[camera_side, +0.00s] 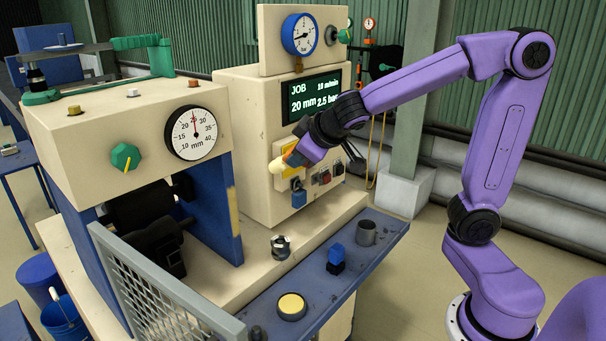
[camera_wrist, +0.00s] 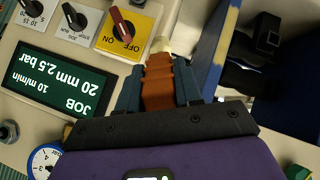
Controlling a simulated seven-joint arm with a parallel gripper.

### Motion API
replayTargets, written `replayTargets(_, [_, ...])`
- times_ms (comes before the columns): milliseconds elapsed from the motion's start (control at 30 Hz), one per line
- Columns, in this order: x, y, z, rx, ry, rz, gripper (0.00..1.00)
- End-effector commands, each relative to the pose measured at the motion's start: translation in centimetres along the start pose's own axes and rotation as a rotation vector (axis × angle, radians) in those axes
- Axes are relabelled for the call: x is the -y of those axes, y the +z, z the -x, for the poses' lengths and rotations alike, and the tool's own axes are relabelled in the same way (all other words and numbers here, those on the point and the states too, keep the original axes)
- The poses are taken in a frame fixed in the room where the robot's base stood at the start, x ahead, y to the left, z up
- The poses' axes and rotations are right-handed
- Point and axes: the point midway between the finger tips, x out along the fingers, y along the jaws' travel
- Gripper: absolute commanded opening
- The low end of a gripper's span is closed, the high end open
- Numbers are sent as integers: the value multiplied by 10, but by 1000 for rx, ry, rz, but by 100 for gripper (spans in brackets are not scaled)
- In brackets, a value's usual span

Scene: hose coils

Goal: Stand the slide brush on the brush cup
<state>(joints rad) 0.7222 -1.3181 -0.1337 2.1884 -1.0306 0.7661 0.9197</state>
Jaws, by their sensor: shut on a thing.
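My gripper (camera_side: 296,154) is at the front of the control panel, high above the blue shelf. In the wrist view my gripper (camera_wrist: 158,84) is shut on a ribbed orange-brown thing with a cream tip, which I take to be the slide brush (camera_wrist: 158,66). In the side view its cream end (camera_side: 277,166) points left and slightly down. A grey cup, likely the brush cup (camera_side: 366,234), stands upright on the shelf, below and to the right of my gripper. The cup is out of the wrist view, and its inside is hard to make out.
The blue shelf (camera_side: 318,287) also carries a blue block on a dark base (camera_side: 336,259) and a yellow-topped round piece (camera_side: 291,306). Panel switches (camera_side: 323,176) are close to my gripper. A small metal part (camera_side: 281,246) sits on the cream ledge. A mesh guard (camera_side: 165,295) stands at the front left.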

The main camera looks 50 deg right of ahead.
Motion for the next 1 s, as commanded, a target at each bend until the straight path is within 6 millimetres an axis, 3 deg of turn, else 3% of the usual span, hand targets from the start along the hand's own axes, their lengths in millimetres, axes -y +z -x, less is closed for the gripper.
replayTargets(300, [-32, -44, 48, 28, -28, -3, 0])
replayTargets(500, [-46, -63, 68, 46, -39, 3, 0])
replayTargets(767, [-87, -45, 44, 282, 113, -243, 0])
replayTargets(1000, [-134, -19, 29, 555, 277, -606, 0])
